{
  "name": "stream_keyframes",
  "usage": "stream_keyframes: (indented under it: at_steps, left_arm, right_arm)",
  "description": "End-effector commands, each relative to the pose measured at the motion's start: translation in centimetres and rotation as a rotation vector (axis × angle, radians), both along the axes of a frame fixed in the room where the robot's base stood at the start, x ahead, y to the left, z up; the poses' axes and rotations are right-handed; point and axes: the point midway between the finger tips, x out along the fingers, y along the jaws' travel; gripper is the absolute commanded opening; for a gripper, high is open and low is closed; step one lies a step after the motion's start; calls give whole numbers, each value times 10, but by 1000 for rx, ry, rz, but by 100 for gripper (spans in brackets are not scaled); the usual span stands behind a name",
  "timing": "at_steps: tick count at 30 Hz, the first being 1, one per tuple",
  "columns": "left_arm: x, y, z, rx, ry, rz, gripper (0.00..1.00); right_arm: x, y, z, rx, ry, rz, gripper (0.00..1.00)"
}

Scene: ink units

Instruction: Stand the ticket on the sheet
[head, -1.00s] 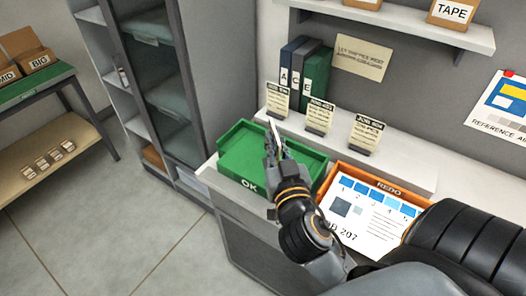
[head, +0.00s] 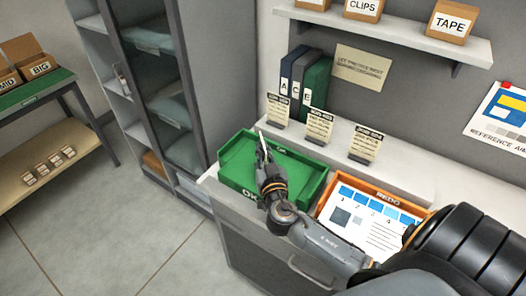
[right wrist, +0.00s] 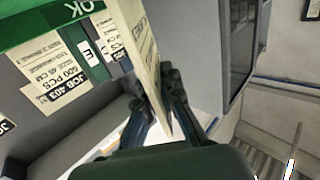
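My right gripper (head: 266,172) is shut on a thin cream ticket (head: 262,147), held upright above the green OK tray (head: 309,193). In the right wrist view the ticket (right wrist: 139,48) is seen nearly edge-on between the two fingers (right wrist: 155,97); its print is not readable. A white sheet (head: 375,228) with a row of blue squares lies in the orange REDO tray (head: 424,211), right of the gripper. My right arm hides the sheet's lower part. My left gripper is not in view.
Three tickets stand in holders on the ledge behind the trays: left (head: 277,109), middle (head: 319,125) and right (head: 365,145). Binders (head: 316,82) stand behind them. A glass-door cabinet (head: 160,100) is at left. A drawer unit (head: 262,250) is below the trays.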

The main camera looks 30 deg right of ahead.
Motion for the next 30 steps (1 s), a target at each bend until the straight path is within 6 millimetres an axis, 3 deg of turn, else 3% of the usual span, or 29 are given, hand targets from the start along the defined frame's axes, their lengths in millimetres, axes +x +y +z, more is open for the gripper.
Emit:
stream_keyframes:
  at_steps: [4,17,18,21,30]
  left_arm:
    - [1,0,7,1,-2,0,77]
    - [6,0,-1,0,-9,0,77]
    - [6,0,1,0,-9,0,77]
    - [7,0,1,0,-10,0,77]
    - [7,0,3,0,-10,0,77]
  right_arm:
    - [0,0,-11,-2,0,-1,0]
    - [0,0,-17,0,-2,-1,0]
    - [0,0,-16,1,-1,-1,11]
    - [0,0,-15,1,-1,-1,28]
    - [0,0,-14,1,-1,0,28]
